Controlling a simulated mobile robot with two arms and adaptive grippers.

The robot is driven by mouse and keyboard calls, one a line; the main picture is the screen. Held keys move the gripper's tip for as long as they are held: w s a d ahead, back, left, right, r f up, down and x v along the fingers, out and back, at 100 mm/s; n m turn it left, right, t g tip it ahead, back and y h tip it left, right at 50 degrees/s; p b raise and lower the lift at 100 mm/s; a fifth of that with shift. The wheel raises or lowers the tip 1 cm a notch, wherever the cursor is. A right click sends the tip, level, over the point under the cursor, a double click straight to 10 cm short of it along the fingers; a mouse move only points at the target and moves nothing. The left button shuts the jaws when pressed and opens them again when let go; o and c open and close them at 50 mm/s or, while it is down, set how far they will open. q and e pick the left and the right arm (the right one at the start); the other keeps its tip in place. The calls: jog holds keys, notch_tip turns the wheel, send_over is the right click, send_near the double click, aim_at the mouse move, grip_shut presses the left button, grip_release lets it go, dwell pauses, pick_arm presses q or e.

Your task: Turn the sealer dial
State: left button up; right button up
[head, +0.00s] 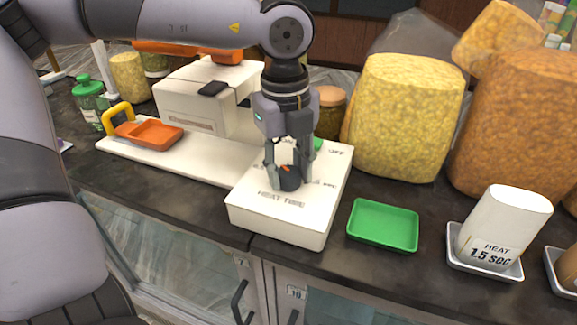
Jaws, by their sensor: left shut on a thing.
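The sealer (205,88) is a white machine with a long white base and a white control box (270,220) at its right front, lettered "HEAT TIME". A dark dial (290,182) with an orange mark sits on top of the box. My left gripper (288,178) points straight down over the box and is shut on the dial, its fingers on either side of it. The fingers hide part of the dial and some of the scale lettering. A white pouch (508,220) printed "HEAT 1.5 SEC" stands in a metal tray at the right. My right gripper is not in view.
A green tray (383,224) lies just right of the control box. Large bags of yellow (403,115) and orange snacks (518,125) stand behind it. An orange tray (150,134) and a green-lidded jar (90,100) are at the left. The counter's front edge is close.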

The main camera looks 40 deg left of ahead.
pick_arm(q)
jog(key=shift+f+m+b, duration=0.15)
jog(key=shift+m+b, duration=0.65)
jog(key=shift+b, duration=0.3)
jog(key=shift+m+b, duration=0.7)
jog(key=shift+b, duration=0.25)
jog(key=shift+m+b, duration=0.7)
jog(key=shift+m, duration=0.3)
jog(key=m+b, duration=0.1)
jog(key=m, duration=0.2)
jog(key=shift+b, duration=0.35)
jog(key=shift+m+b, duration=0.45)
jog(key=shift+m, duration=1.45)
jog(key=shift+r, duration=0.2)
jog(key=o, duration=1.2)
jog(key=shift+c, duration=0.2)
